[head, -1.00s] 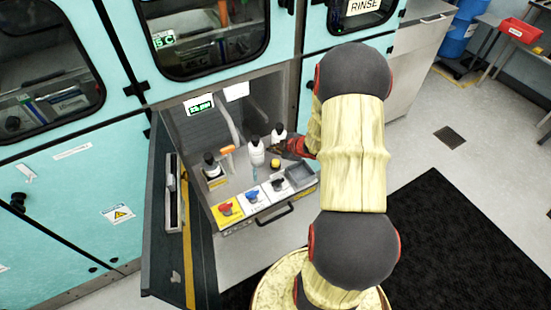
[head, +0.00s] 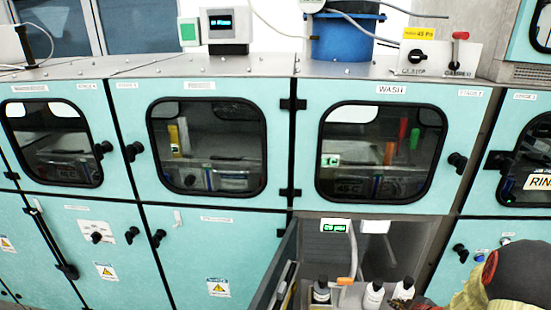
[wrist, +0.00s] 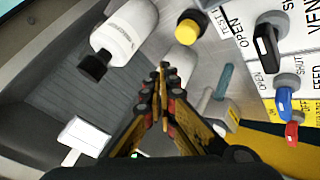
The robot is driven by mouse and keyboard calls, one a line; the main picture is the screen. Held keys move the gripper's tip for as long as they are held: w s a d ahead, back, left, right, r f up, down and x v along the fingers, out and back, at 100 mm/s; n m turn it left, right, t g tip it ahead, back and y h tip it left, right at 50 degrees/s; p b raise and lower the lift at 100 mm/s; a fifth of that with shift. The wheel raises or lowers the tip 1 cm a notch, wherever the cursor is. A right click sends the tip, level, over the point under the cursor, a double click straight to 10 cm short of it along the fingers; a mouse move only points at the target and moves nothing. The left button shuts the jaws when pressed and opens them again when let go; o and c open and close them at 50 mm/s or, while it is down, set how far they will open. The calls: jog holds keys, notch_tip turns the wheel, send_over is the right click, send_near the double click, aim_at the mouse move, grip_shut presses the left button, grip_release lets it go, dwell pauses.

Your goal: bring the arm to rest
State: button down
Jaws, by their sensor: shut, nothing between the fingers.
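My gripper (wrist: 161,85) shows in the wrist view with its yellow and black fingers together and nothing between them. It is among the bottles of the open lower bay under the WASH module. A white bottle with a black cap (wrist: 125,32) is to its upper left. Another pale bottle (wrist: 183,60) is just beyond the fingertips; I cannot tell whether they touch.
The bay's panel has black, blue (wrist: 285,100) and red valve handles at the right of the wrist view. The bay door (head: 277,278) hangs open. The WASH window (head: 381,152) above is shut.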

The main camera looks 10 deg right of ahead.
jog(key=s+d+f+m, duration=0.1)
jog(key=s+f+g+h, duration=0.1)
jog(key=s, duration=0.1)
jog(key=s+d+f+m+g, duration=0.1)
jog(key=s, duration=0.1)
jog(key=shift+s+d+f+m+h, duration=0.2)
jog(key=shift+d+f+m+h, duration=0.05)
jog(key=shift+d+m+h, duration=0.05)
jog(key=s, duration=0.1)
jog(key=s+d+m+g, duration=0.1)
jog(key=s+m+g+h, duration=0.1)
jog(key=s, duration=0.1)
jog(key=shift+s+d+r, duration=0.1)
jog(key=shift+d+r, duration=0.15)
jog(key=shift+d, duration=0.15)
jog(key=s+a+r+m+g, duration=0.25)
jog(key=s+a+r, duration=0.2)
jog(key=r, duration=0.25)
jog(key=s+a+r+m+g, duration=0.25)
jog(key=a+r+m, duration=0.2)
jog(key=r, duration=0.35)
jog(key=s+a+r+n+t+y, duration=0.1)
jog(key=s+a+r+t, duration=0.1)
jog(key=a+r, duration=0.8)
jog(key=s+a+r+n+t+y, duration=0.2)
jog(key=a+r, duration=0.8)
jog(key=a, duration=0.6)
jog(key=shift+t, duration=0.9)
